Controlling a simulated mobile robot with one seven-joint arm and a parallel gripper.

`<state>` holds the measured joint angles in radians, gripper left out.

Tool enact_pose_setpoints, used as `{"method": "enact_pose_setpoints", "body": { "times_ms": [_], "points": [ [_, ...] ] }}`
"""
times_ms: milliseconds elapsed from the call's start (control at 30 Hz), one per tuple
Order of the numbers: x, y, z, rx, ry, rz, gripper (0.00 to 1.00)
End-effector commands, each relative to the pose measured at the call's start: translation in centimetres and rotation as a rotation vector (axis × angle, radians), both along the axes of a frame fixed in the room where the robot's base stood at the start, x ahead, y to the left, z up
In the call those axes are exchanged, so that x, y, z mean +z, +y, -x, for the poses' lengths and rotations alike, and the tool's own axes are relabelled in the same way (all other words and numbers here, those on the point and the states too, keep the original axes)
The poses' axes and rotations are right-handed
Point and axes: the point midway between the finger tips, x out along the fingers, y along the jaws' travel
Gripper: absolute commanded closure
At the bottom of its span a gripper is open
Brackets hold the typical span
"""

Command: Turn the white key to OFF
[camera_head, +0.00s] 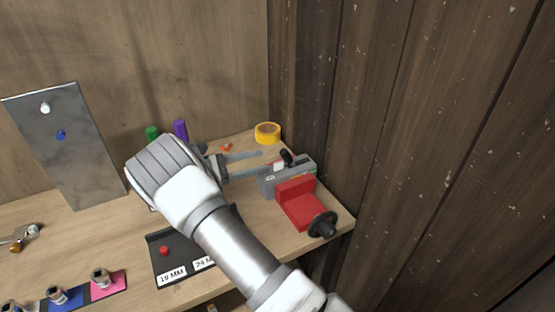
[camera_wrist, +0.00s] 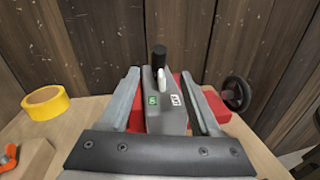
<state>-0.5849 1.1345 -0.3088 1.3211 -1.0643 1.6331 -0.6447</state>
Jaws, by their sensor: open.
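The white key (camera_wrist: 161,80) stands up from the top of a grey box (camera_wrist: 167,121), with a black knob (camera_wrist: 158,56) just behind it. A green label (camera_wrist: 153,100) lies to the left of the key's base and a white label (camera_wrist: 174,100) to the right; their lettering is too small to read surely. My gripper (camera_wrist: 160,74) is open, with one finger on each side of the box and key, apart from the key. In the head view my gripper (camera_head: 265,163) reaches toward the grey box (camera_head: 270,185) and its black knob (camera_head: 287,157).
A red vise-like block (camera_head: 298,205) with a black handwheel (camera_head: 322,225) adjoins the box near the bench's right edge. Yellow tape (camera_head: 267,132) lies behind. A dark wooden wall (camera_head: 390,130) rises close on the right. A black labelled tray (camera_head: 172,262) is in front.

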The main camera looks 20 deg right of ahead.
Motion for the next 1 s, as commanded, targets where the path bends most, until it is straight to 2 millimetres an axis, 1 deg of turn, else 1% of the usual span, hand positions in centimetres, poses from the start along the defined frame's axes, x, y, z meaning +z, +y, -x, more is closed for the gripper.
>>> {"method": "enact_pose_setpoints", "body": {
  "times_ms": [33, 100, 200, 333, 533, 867, 1000],
  "points": [
    [-0.2, 1.3, 0.0, 0.002, -0.002, -0.001, 0.36],
    [-0.1, 2.7, 0.1, 0.003, -0.001, -0.001, 0.36],
    [-0.1, 4.4, 0.1, 0.002, -0.001, -0.001, 0.36],
    [0.0, 5.7, 0.2, 0.0, 0.0, -0.002, 0.36],
    [0.0, 6.4, 0.2, -0.001, 0.001, -0.002, 0.36],
    [0.1, 6.3, 0.2, -0.001, 0.001, -0.001, 0.36],
    [0.5, 5.9, 0.3, -0.011, -0.008, -0.021, 0.36]
  ]
}}
